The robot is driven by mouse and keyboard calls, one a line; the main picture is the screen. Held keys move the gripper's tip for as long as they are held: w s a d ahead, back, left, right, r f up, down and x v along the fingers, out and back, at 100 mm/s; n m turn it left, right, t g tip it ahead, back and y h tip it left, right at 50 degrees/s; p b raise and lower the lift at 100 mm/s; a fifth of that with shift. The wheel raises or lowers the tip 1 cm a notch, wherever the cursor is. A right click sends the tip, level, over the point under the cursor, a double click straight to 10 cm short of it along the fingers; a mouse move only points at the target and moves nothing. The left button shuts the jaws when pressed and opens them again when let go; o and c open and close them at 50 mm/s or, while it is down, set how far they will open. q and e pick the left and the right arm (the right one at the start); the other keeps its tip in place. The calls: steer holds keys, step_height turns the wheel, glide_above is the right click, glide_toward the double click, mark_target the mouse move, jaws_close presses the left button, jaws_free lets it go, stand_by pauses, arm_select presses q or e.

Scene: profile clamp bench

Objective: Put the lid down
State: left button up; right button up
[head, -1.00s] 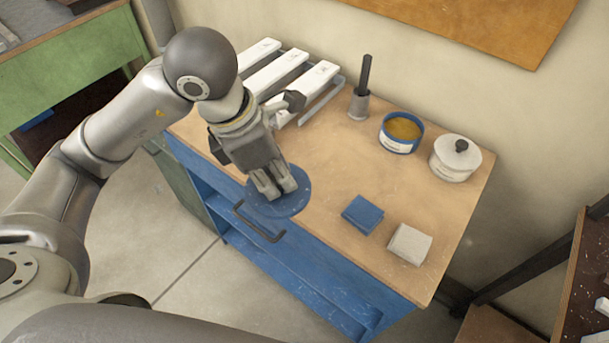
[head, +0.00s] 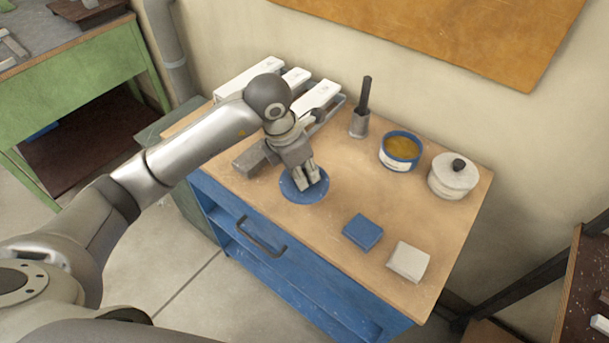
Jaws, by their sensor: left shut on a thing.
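The blue round lid (head: 291,194) is flat beneath my left gripper (head: 307,182), over the bench top near its front edge. My left gripper points down and is shut on the lid, its fingers hiding the lid's middle. I cannot tell whether the lid touches the wood or hangs just above it. An open blue tin (head: 402,163) with a white label and yellow-brown contents stands at the back of the bench, to the right of the lid. My right gripper is not in view.
On the wooden bench top (head: 345,185) are a blue folded cloth (head: 362,231), a light cloth (head: 408,261), a white lidded pot (head: 453,179) and a grey holder (head: 359,124) with a dark handle. White profiles (head: 318,97) lie at the back left. Bare wood lies right of the lid.

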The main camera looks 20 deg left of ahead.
arm_select(q)
steer(key=shift+w+f, duration=0.6)
steer(key=shift+f, duration=0.2)
step_height(320, 180, down, 2)
steer(key=shift+f+p, duration=0.1)
steer(key=shift+p, duration=0.7)
steer(key=shift+f, duration=0.25)
steer(key=shift+f, duration=0.15)
steer(key=o, duration=0.9)
steer(key=shift+o, duration=0.2)
